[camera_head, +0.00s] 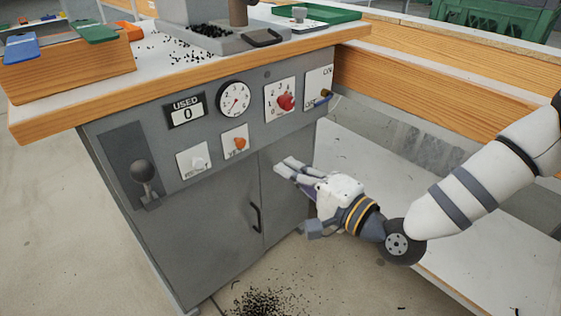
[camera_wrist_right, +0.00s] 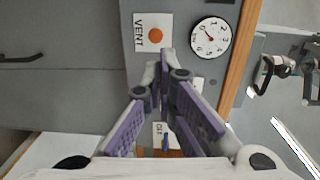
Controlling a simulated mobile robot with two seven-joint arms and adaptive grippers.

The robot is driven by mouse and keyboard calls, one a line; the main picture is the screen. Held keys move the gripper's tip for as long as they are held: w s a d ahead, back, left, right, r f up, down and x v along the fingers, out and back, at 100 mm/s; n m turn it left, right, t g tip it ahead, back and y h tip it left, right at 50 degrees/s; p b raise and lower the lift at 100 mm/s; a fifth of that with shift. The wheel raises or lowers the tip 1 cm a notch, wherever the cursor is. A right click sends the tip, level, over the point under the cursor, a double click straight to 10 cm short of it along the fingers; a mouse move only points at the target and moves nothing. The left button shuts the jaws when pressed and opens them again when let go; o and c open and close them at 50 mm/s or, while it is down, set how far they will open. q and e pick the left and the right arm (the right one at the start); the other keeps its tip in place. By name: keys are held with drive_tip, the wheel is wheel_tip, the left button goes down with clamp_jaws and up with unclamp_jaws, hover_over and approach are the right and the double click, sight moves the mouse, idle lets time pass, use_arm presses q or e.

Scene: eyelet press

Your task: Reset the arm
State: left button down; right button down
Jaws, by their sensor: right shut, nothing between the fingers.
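My right arm comes in from the right in the head view. Its gripper (camera_head: 284,168) is shut and empty, in front of the grey cabinet's (camera_head: 222,228) door, below the control panel. It touches none of the controls that I can see. In the right wrist view the purple-padded fingers (camera_wrist_right: 163,68) close together at the tips, with the panel behind them. The orange VENT knob (camera_wrist_right: 155,36) and a round gauge (camera_wrist_right: 210,38) show beyond the fingertips. My left gripper is not in view.
The panel carries a USED counter (camera_head: 187,110) reading 0, a dial (camera_head: 234,98), a red knob (camera_head: 285,101) and a black-balled lever (camera_head: 143,172). The worktop edge (camera_head: 200,80) juts above. Black eyelets (camera_head: 262,302) lie on the floor. A pale low shelf (camera_head: 365,185) is at the right.

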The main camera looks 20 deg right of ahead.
idle(0.3)
